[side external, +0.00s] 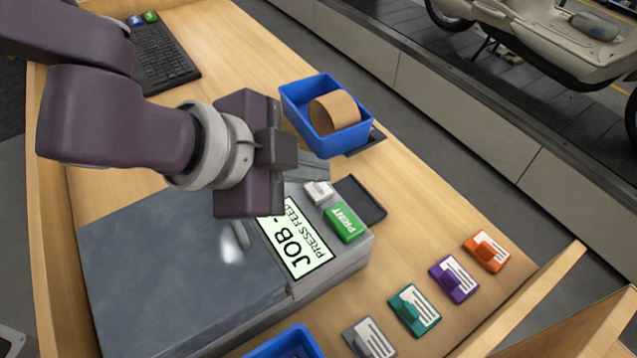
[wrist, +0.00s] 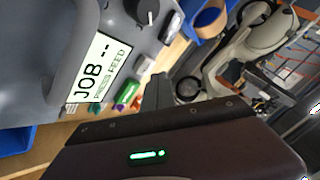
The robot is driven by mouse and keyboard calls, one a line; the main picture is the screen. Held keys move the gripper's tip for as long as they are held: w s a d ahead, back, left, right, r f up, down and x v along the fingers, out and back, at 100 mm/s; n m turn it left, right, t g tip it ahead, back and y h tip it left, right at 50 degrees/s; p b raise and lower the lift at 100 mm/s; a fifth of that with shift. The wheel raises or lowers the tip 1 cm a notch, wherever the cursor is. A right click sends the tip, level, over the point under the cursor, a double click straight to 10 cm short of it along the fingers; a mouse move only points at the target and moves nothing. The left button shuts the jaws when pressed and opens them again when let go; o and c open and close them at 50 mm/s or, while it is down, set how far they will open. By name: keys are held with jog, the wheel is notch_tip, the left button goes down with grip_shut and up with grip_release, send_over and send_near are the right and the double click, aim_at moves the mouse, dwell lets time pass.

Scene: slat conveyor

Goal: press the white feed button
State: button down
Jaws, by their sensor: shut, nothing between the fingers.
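The white feed button (side external: 318,192) is a small block on the grey printer's front right, behind the green PRINT button (side external: 343,222). In the wrist view the white button (wrist: 143,64) and green button (wrist: 127,93) show just left of my fingers. My gripper (side external: 284,151) is shut and empty. In the side view it appears above and left of the white button, apart from it. In the wrist view the dark fingers of my gripper (wrist: 158,90) are together. The printer's label (side external: 295,238) reads "JOB --" and "PRESS FEED".
A blue bin (side external: 297,93) with a brown roll (side external: 335,112) stands behind the buttons. A dark knob (wrist: 148,12) is on the printer. Orange, purple, teal and grey tagged blocks (side external: 487,251) line the bench's right front. A keyboard (side external: 160,57) lies at the back left.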

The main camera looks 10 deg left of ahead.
aim_at(311, 193)
jog(key=shift+f, duration=0.1)
jog(key=shift+f, duration=0.35)
jog(key=shift+f, duration=0.45)
dwell(0.4)
jog(key=shift+r, duration=0.9)
jog(key=shift+r, duration=2.5)
